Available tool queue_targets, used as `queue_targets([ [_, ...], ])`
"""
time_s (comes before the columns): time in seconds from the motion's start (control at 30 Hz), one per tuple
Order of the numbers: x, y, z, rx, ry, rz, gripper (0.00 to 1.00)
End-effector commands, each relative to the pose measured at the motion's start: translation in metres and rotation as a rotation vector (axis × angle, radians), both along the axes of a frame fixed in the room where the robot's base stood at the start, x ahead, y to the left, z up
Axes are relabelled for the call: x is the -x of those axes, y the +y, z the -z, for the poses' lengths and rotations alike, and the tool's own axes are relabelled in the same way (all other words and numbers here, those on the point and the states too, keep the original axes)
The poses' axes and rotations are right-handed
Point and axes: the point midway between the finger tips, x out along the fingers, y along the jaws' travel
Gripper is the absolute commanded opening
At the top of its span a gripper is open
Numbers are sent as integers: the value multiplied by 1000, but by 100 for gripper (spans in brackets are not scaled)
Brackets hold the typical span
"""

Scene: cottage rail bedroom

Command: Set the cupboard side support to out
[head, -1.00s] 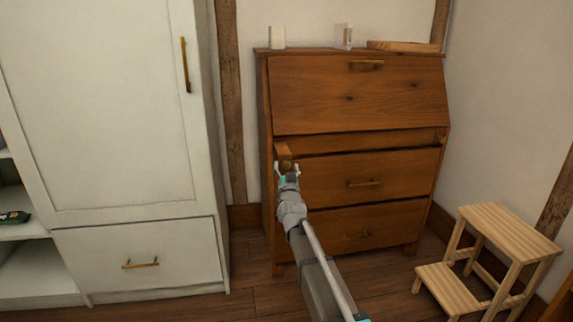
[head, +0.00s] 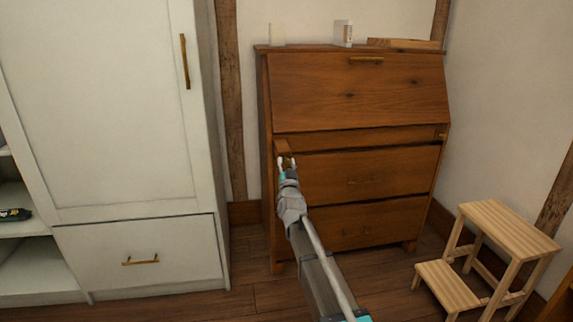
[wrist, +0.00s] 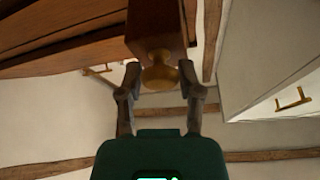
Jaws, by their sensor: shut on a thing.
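The wooden cupboard (head: 350,95) is a brown bureau with a sloped front flap, shut, and drawers below. Its left side support (head: 282,146) is a wooden bar at the upper left, under the flap, and it appears to stick out from the front. In the wrist view the support (wrist: 158,25) ends in a round brass knob (wrist: 160,74). My gripper (head: 286,162) is at the support's front end, and its two fingers (wrist: 159,78) are shut on the knob. In the head view the fingers mostly hide the knob.
A small brass knob (head: 441,136) shows at the bureau's right side. A white wardrobe (head: 110,110) stands at left and a wooden step stool (head: 508,232) at right. A candle (head: 277,34), a small box (head: 343,33) and a wooden board (head: 404,44) are on the bureau top.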

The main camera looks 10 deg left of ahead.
Motion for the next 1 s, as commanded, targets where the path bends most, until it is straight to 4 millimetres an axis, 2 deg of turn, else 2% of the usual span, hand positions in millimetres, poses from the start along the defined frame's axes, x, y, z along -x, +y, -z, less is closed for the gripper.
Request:
queue_targets([
  [0.17,15,-5,0,0,-1,0,0],
  [0.6,96,-28,0,-1,0,1,0],
  [0.7,109,-32,0,-1,0,1,0],
  [1.0,114,-33,0,-1,-1,1,0],
])
